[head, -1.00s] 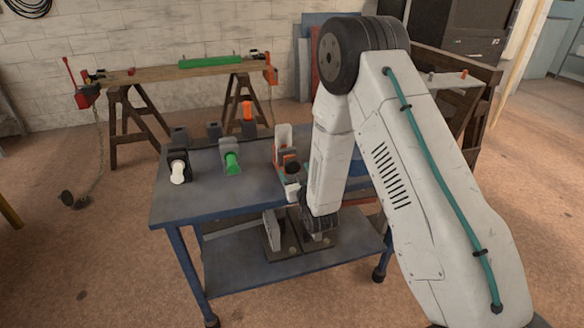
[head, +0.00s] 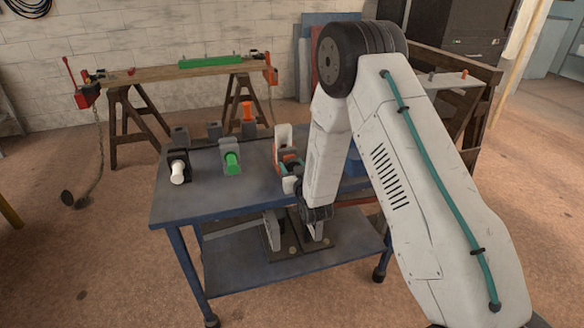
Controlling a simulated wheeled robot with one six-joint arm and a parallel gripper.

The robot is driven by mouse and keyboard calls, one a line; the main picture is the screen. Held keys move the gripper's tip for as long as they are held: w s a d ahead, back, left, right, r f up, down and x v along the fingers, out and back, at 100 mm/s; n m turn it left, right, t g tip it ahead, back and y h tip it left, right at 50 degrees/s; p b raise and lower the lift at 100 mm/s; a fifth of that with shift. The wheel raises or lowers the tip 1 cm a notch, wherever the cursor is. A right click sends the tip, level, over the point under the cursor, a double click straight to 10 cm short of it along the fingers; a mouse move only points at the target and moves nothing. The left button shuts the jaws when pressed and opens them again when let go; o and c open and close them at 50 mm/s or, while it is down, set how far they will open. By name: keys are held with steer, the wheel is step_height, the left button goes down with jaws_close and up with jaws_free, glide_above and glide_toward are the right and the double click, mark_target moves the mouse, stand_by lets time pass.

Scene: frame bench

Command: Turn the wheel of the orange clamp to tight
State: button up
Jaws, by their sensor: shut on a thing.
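An orange-and-grey fixture with a pale upright (head: 283,137), which looks like the orange clamp, stands near the right end of the blue cart top. The wheel cannot be told apart, as my gripper and wrist cover that side. My forearm hides the area just to the right. Another orange part (head: 247,111) stands upright on a grey block at the cart's back edge, apart from my gripper.
A white-ended black holder (head: 178,170) and a green-ended grey holder (head: 231,160) stand left on the cart top (head: 205,205). Behind is a trestle bench (head: 170,70) with a green bar. The cart's front left is clear.

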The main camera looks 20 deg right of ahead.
steer(key=shift+m, duration=1.2)
steer(key=o, duration=1)
steer(key=shift+c, duration=0.2)
steer(key=s, duration=0.8)
steer(key=shift+d, duration=0.1)
